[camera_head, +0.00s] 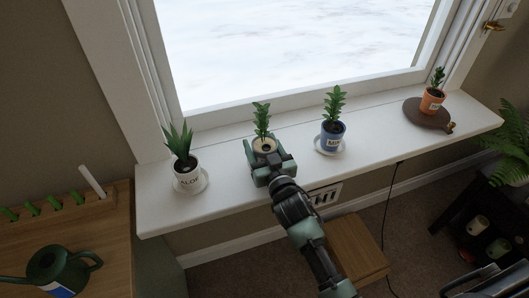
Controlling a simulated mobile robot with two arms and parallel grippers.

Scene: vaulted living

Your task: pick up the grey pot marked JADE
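A pale, greyish-cream pot (264,146) with a leafy green plant stands on the white window sill, second from the left. Its front and any label are hidden behind my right gripper (267,158), so I cannot read JADE on it. My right gripper reaches in from below, with its fingers at the two sides of this pot. I cannot tell whether they press on it or stand slightly apart. The pot looks upright. My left gripper is not in view.
On the sill (225,206), a white ALOE pot (186,180) stands left on a saucer. A blue pot (331,137) on a saucer stands right. An orange pot (431,101) sits on a dark round board (413,113). A green watering can (55,268) is at lower left.

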